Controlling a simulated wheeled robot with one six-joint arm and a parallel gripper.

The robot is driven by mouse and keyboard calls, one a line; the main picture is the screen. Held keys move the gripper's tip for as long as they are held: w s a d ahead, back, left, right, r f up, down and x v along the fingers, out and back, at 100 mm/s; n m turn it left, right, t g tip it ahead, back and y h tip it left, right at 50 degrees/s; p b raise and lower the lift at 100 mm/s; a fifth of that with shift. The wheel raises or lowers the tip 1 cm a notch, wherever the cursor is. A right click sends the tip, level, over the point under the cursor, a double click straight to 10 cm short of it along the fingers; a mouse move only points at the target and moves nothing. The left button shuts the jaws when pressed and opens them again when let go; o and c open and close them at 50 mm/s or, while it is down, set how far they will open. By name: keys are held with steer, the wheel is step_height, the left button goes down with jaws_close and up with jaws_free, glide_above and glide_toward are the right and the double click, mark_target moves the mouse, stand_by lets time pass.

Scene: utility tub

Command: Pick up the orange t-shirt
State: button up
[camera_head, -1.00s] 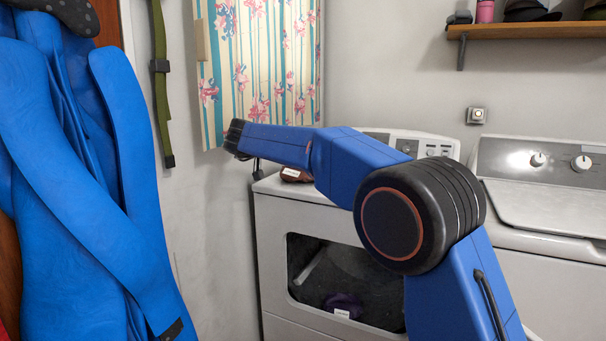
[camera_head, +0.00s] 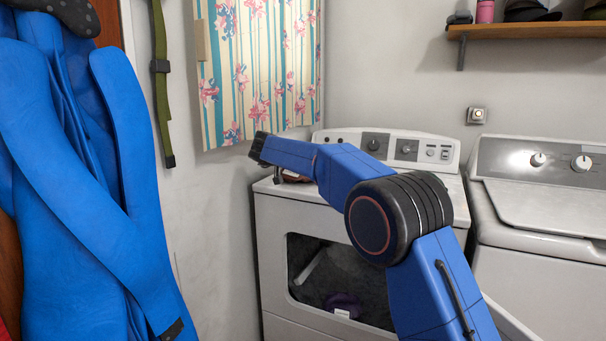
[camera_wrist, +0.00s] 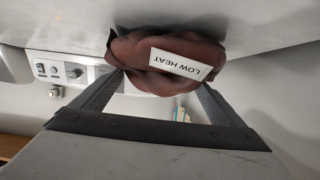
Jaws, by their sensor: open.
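A folded or bundled rust-brown cloth (camera_wrist: 135,55) with a white "LOW HEAT" label lies on top of the white dryer; it is the nearest thing to an orange t-shirt in view. In the wrist view, the picture is upside down and the cloth lies at the fingertips. My gripper (camera_wrist: 160,84) is open, with one finger toward each side of the cloth; whether they touch it I cannot tell. In the head view, my blue arm hides most of the cloth (camera_head: 292,177).
The dryer (camera_head: 272,235) has an opening in its front with a purple cloth (camera_head: 342,301) inside. A washer (camera_head: 545,215) stands to its right. A patterned panel (camera_head: 262,65) hangs behind. Blue hanging material (camera_head: 75,190) fills the left. A shelf (camera_head: 530,30) is at upper right.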

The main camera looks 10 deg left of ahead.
steer(key=shift+w+d+f, duration=0.1)
steer(key=shift+w, duration=0.3)
steer(key=c, duration=1.6)
